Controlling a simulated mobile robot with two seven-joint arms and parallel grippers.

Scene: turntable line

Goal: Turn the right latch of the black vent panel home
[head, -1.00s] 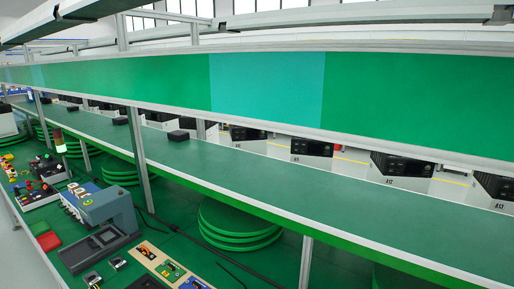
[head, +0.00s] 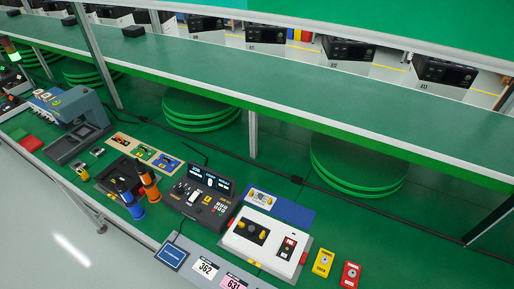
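A white housing (head: 285,262) lies on the green bench at the lower middle. A small black panel (head: 251,233) is set in its left part and looks like the vent panel. A yellow latch (head: 264,235) sits at the panel's right side and another yellow latch (head: 240,224) at its left side. The latches are too small to read their exact angle. Neither of my grippers is in view.
A black keypad console (head: 202,196) stands left of the housing, and a blue mat (head: 295,213) lies behind it. Yellow (head: 323,262) and red (head: 350,274) blocks lie to its right. A long green shelf (head: 300,110) runs above the bench on posts.

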